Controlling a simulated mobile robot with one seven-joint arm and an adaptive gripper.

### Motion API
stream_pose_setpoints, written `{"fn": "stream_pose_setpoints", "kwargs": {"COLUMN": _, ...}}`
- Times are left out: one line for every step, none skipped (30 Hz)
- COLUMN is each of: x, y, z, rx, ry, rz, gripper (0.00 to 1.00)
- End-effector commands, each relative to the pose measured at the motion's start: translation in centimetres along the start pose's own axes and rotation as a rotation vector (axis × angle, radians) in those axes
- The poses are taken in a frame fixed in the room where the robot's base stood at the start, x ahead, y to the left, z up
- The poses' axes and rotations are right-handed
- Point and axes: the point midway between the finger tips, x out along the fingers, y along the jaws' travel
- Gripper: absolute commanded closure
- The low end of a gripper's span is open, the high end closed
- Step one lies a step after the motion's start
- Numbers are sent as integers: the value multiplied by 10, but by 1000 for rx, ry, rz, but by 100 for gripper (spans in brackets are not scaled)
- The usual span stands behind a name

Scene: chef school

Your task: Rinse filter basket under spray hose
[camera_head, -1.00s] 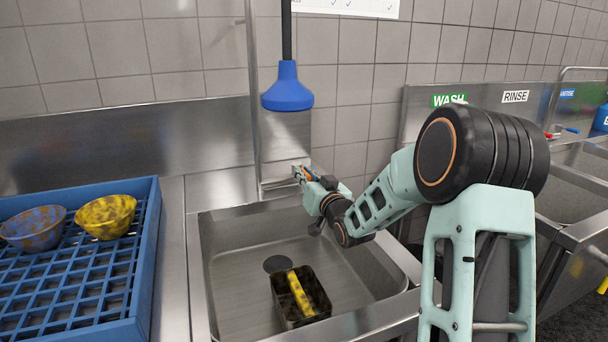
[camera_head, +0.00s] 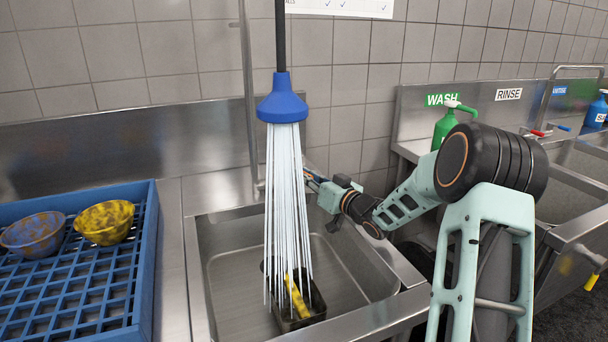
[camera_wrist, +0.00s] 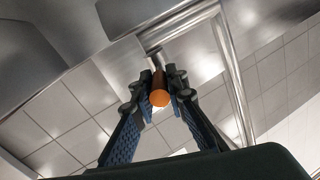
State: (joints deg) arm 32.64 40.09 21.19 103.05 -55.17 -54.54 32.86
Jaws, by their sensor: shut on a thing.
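The filter basket (camera_head: 318,300), a dark open box with a yellow strip across it, stands in the sink (camera_head: 232,290). The blue spray head (camera_head: 282,100) hangs over the sink, and pale water streams fall from it onto the basket, partly hiding it. My gripper (camera_head: 314,180) is at the back wall, right of the spray. In the wrist view my gripper (camera_wrist: 160,84) has its fingers closed around an orange round-ended piece (camera_wrist: 159,98), which looks like a lever or handle by the metal pipe.
A blue rack (camera_head: 145,270) with a blue-brown bowl (camera_head: 34,234) and a yellow bowl (camera_head: 104,222) stands left of the sink. A green bottle (camera_head: 448,126) stands by the WASH sign (camera_head: 442,99). More basins lie at the right.

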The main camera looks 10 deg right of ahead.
Motion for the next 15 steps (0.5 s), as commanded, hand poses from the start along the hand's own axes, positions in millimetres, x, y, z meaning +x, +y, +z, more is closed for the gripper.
{"fn": "stream_pose_setpoints", "kwargs": {"x": 1, "y": 0, "z": -4, "rx": -3, "ry": 7, "rz": -1, "gripper": 100}}
{"fn": "stream_pose_setpoints", "kwargs": {"x": 1, "y": 0, "z": -4, "rx": -3, "ry": 7, "rz": -1, "gripper": 100}}
{"fn": "stream_pose_setpoints", "kwargs": {"x": 1, "y": 0, "z": -4, "rx": -3, "ry": 7, "rz": -1, "gripper": 86}}
{"fn": "stream_pose_setpoints", "kwargs": {"x": 1, "y": 0, "z": -4, "rx": -3, "ry": 7, "rz": -1, "gripper": 83}}
{"fn": "stream_pose_setpoints", "kwargs": {"x": 1, "y": 0, "z": -4, "rx": -3, "ry": 7, "rz": 0, "gripper": 79}}
{"fn": "stream_pose_setpoints", "kwargs": {"x": 1, "y": 0, "z": -3, "rx": -2, "ry": 6, "rz": 0, "gripper": 75}}
{"fn": "stream_pose_setpoints", "kwargs": {"x": 1, "y": 0, "z": -3, "rx": -2, "ry": 6, "rz": 0, "gripper": 72}}
{"fn": "stream_pose_setpoints", "kwargs": {"x": 1, "y": 0, "z": -3, "rx": -2, "ry": 5, "rz": 0, "gripper": 69}}
{"fn": "stream_pose_setpoints", "kwargs": {"x": 0, "y": 0, "z": -2, "rx": -2, "ry": 4, "rz": 0, "gripper": 69}}
{"fn": "stream_pose_setpoints", "kwargs": {"x": 0, "y": 0, "z": -2, "rx": -2, "ry": 4, "rz": 0, "gripper": 69}}
{"fn": "stream_pose_setpoints", "kwargs": {"x": 0, "y": 0, "z": -2, "rx": -2, "ry": 3, "rz": 0, "gripper": 69}}
{"fn": "stream_pose_setpoints", "kwargs": {"x": 0, "y": 0, "z": -2, "rx": -1, "ry": 3, "rz": 0, "gripper": 69}}
{"fn": "stream_pose_setpoints", "kwargs": {"x": 0, "y": 0, "z": -1, "rx": -1, "ry": 3, "rz": 0, "gripper": 69}}
{"fn": "stream_pose_setpoints", "kwargs": {"x": 0, "y": 0, "z": -1, "rx": -1, "ry": 2, "rz": 1, "gripper": 69}}
{"fn": "stream_pose_setpoints", "kwargs": {"x": 0, "y": 0, "z": -1, "rx": -1, "ry": 2, "rz": 1, "gripper": 69}}
